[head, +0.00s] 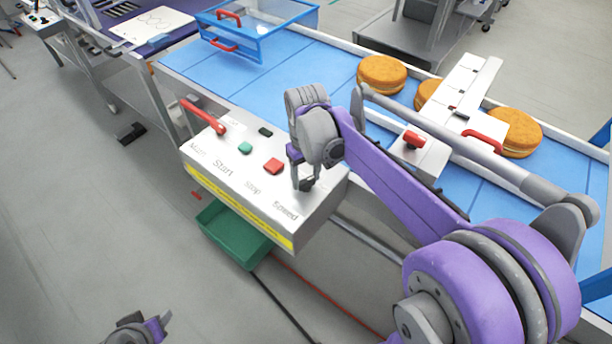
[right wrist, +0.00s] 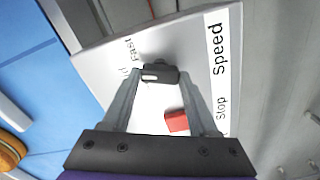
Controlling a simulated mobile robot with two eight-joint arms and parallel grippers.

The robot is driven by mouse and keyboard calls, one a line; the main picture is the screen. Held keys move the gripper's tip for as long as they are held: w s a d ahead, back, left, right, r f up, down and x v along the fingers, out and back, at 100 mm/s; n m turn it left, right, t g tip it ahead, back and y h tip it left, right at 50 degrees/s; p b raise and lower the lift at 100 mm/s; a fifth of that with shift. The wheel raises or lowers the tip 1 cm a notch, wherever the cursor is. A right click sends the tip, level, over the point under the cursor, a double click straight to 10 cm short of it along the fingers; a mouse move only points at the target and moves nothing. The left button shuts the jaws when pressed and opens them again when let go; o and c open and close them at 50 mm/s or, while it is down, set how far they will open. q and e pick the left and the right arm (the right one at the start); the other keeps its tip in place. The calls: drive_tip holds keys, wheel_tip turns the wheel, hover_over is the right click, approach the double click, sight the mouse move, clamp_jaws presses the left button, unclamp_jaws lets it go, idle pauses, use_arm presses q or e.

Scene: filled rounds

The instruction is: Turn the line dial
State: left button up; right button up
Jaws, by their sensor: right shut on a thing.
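The control box (head: 240,185) has a white top with the labels Start, Stop and Speed. The line dial (right wrist: 160,73) is a dark knob with a white mark, beside the Speed label in the right wrist view. My right gripper (head: 305,184) reaches down onto the Speed end of the box and is shut on the dial, one finger on each side.
A red stop button (head: 273,166), a green start button (head: 245,148) and a red lever (head: 203,117) are on the box top. A green bin (head: 235,238) is below. Behind, a blue conveyor (head: 270,95) carries several filled rounds (head: 382,75) and a blue-framed guard (head: 262,38).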

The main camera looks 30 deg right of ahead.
sight(307, 180)
drive_tip(key=m, duration=0.3)
drive_tip(key=shift+m, duration=0.3)
drive_tip(key=shift+m+b, duration=0.3)
drive_tip(key=shift+m, duration=1.6)
drive_tip(key=o, duration=1.4)
wheel_tip(307, 180, up, 11)
drive_tip(key=shift+f+p, duration=0.1)
drive_tip(key=shift+p, duration=0.2)
